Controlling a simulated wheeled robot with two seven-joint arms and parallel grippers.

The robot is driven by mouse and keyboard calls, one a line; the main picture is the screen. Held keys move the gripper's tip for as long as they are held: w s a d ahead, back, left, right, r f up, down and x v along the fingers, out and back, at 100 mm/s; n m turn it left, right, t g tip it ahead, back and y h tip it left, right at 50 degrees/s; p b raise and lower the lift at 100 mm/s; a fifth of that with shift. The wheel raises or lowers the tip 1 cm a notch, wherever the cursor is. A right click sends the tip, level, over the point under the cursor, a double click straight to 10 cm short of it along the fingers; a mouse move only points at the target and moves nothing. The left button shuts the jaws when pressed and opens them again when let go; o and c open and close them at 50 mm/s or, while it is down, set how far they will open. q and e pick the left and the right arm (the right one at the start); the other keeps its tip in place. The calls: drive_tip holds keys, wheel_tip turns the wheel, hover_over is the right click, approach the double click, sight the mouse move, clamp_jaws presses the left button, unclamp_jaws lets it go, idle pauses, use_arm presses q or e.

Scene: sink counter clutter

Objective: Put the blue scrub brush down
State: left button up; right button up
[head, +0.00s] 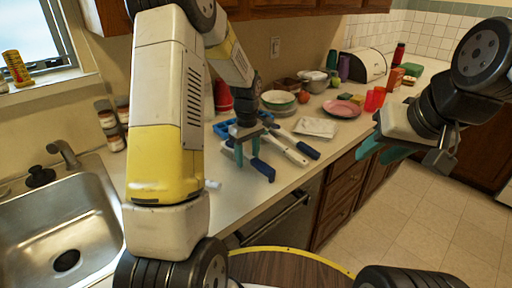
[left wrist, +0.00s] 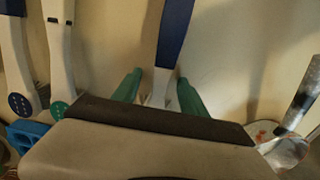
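The blue scrub brush (head: 263,170) has a blue handle near the counter's front edge in the head view. In the left wrist view, its blue handle (left wrist: 174,35) and pale neck run between my fingers. My left gripper (head: 248,155) points down around the brush. Its green fingers (left wrist: 158,88) stand apart, with narrow gaps beside the neck. The brush's head is hidden by the gripper body. Whether the brush fully rests on the counter is hard to tell. My right gripper (head: 381,153) is empty, with its fingers apart, off the counter over the floor.
A pink plate (head: 342,109), a light cloth (head: 316,127) and red cups (head: 374,98) stand farther back. The sink (head: 83,226) is at left.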

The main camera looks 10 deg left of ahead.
sight(248, 155)
use_arm(q)
drive_tip(key=shift+r, duration=0.15)
wheel_tip(248, 155, up, 12)
drive_tip(key=s+r+m+t+h, duration=0.1)
drive_tip(key=s+r+m+t, duration=0.3)
drive_tip(key=s+r, duration=0.6)
drive_tip(key=s+d+m+t+h, duration=0.1)
drive_tip(key=s+m, duration=0.5)
drive_tip(key=s, duration=0.8)
drive_tip(key=shift+d+m+t, duration=0.4)
drive_tip(key=shift+d+t, duration=0.2)
drive_tip(key=shift+o, duration=0.4)
drive_tip(key=shift+s, duration=0.1)
